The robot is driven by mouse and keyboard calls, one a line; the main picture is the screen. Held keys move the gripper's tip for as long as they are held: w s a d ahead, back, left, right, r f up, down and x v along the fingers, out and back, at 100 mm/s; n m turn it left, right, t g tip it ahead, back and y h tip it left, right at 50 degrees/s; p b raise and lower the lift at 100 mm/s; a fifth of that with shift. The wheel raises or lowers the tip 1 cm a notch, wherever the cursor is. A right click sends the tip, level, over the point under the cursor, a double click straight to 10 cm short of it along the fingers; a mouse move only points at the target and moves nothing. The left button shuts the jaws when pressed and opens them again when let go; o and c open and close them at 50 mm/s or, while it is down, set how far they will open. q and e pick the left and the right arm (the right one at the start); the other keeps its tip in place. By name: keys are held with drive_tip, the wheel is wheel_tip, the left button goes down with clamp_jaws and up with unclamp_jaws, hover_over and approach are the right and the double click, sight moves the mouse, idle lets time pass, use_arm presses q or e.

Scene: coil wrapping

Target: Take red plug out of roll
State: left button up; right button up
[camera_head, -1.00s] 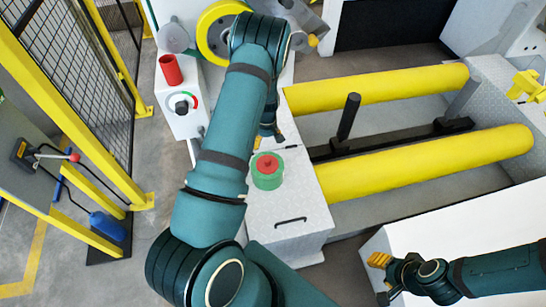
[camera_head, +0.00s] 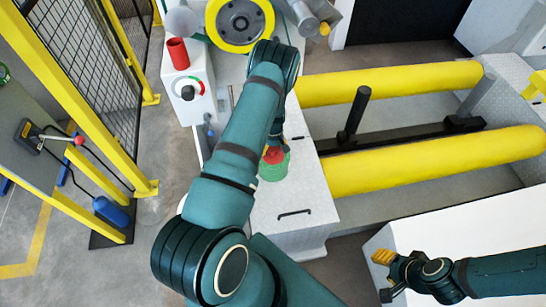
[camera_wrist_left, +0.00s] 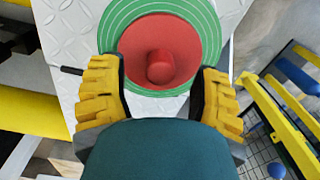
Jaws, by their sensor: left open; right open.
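The green roll (camera_head: 274,171) stands on the metal-topped white cabinet in the head view. The red plug (camera_head: 273,155) sits in its centre. In the left wrist view the plug (camera_wrist_left: 160,66) has a raised knob and is ringed by the green roll (camera_wrist_left: 117,30). My left gripper (camera_wrist_left: 162,95) is open, its yellow-padded fingers on either side of the lower part of the roll, with the plug between and beyond them. I cannot tell whether they touch. In the head view the left gripper partly covers the roll. My right gripper (camera_head: 380,275) is open and empty at lower right.
The cabinet top (camera_head: 305,190) has bare room in front of the roll. Yellow rollers (camera_head: 440,160) lie to the right. A red cylinder (camera_head: 178,53) stands on a control box (camera_head: 187,90) at the left. A yellow fence (camera_head: 90,110) bounds the left side.

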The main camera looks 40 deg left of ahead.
use_arm(q)
drive_tip(key=shift+f, duration=0.9)
drive_tip(key=shift+r, duration=0.1)
clamp_jaws()
